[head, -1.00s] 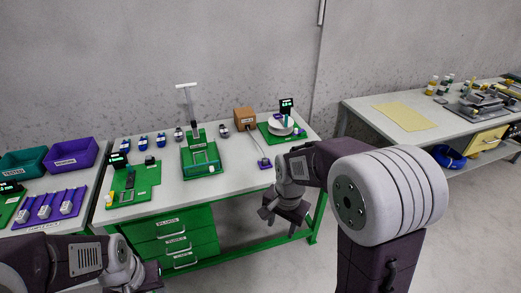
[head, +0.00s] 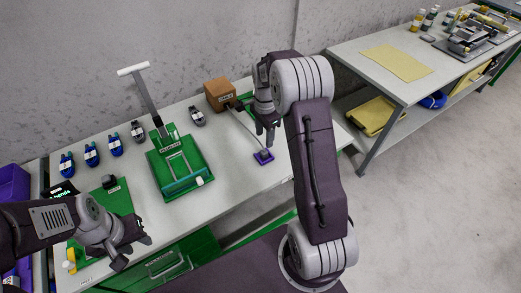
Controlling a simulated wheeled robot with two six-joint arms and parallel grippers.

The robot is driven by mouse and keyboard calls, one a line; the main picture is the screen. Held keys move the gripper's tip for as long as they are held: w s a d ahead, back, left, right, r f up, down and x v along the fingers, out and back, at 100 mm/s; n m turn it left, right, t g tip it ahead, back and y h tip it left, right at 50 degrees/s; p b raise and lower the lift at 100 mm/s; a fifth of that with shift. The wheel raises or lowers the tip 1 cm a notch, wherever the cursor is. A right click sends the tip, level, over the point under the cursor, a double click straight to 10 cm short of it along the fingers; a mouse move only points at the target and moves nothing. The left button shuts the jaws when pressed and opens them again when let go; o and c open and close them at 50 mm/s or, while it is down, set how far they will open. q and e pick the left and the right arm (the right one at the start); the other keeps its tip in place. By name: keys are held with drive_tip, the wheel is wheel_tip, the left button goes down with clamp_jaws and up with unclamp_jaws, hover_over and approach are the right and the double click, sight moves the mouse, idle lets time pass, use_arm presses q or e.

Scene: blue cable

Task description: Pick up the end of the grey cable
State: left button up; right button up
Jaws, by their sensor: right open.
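A thin grey cable (head: 243,124) runs from beside the brown box (head: 219,94) towards a small purple block (head: 264,157) on the bench. A small grey piece, which looks like the cable's end, sits on that block. My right gripper (head: 254,120) is open over the bench, right of the box and above the cable. Its fingers overlap part of the cable in the picture; I cannot tell whether they touch it. My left gripper (head: 134,251) looks open and empty over the bench's front left, away from the cable.
A green press-like fixture (head: 178,165) with a tall handle stands mid-bench. A second table (head: 400,95) with a yellow sheet stands at the right. Bench top between fixture and purple block is clear.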

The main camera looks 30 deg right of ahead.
sight(264, 152)
drive_tip(key=shift+s+f, duration=0.45)
drive_tip(key=shift+s, duration=0.1)
drive_tip(key=f, duration=0.1)
drive_tip(key=w+f, duration=0.1)
drive_tip(key=f, duration=0.1)
wheel_tip(264, 152, down, 4)
drive_tip(key=shift+f, duration=0.2)
drive_tip(key=shift+w+f, duration=0.1)
drive_tip(key=shift+f, duration=0.25)
drive_tip(key=shift+r, duration=0.1)
drive_tip(key=c, duration=0.4)
clamp_jaws()
